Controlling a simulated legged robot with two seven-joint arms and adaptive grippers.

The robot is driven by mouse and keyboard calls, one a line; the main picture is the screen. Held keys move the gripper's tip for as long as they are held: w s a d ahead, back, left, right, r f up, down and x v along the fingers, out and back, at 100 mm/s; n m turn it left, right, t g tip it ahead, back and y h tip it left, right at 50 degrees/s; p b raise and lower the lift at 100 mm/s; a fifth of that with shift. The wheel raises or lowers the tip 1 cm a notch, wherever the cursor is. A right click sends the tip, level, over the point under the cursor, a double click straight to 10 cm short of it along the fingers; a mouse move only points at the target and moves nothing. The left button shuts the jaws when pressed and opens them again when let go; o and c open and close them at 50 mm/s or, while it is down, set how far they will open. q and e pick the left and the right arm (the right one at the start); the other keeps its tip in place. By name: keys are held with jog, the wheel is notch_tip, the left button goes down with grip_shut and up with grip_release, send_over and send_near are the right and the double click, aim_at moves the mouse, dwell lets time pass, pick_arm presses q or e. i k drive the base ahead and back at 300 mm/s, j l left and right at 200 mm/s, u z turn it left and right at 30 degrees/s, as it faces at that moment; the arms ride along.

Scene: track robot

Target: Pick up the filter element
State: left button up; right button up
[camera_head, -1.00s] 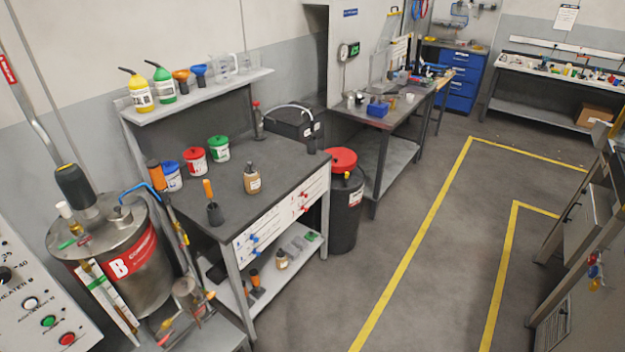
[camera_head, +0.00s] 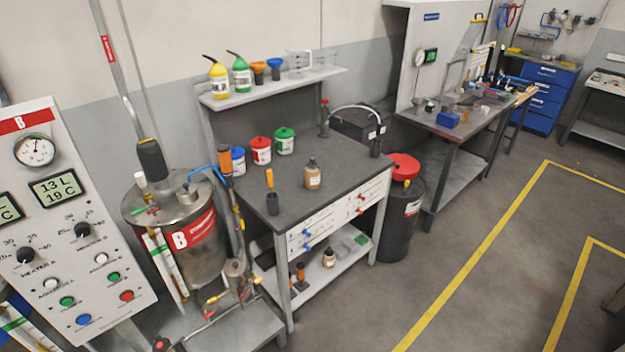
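I cannot make out a filter element for sure in the head view. The nearest workbench (camera_head: 338,162) holds a blue-lidded jar, a red-lidded jar (camera_head: 261,150), a green-lidded jar (camera_head: 284,141), a brown bottle (camera_head: 312,175) and an orange-handled tool in a dark holder (camera_head: 271,193). A steel tank (camera_head: 193,240) marked B stands left of this bench. Another bench (camera_head: 455,128) farther back carries a blue box (camera_head: 447,119) and small parts too small to tell. Neither of my grippers is in view.
A control panel (camera_head: 72,225) with gauge and buttons fills the left. A dark drum (camera_head: 402,225) with a red lid stands at the near bench's right end. A blue drawer cabinet (camera_head: 546,98) is at the back. The floor (camera_head: 480,255) with yellow lines is open on the right.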

aim_at(311, 167)
jog(key=i+l+u, duration=0.1)
jog(key=u, duration=0.35)
jog(key=i+l+u, duration=0.1)
jog(key=u, duration=0.4)
jog(key=l+u, duration=0.2)
jog(key=u, duration=0.25)
jog(key=i+l+u, duration=0.1)
jog(key=l+u, duration=0.15)
jog(key=l, duration=0.5)
jog(key=l+u, duration=0.3)
jog(key=l, duration=0.45)
jog(key=l+u, duration=0.25)
jog(key=l, duration=0.55)
jog(key=k+l+u, duration=0.3)
jog(key=l, duration=0.45)
jog(key=i, duration=0.1)
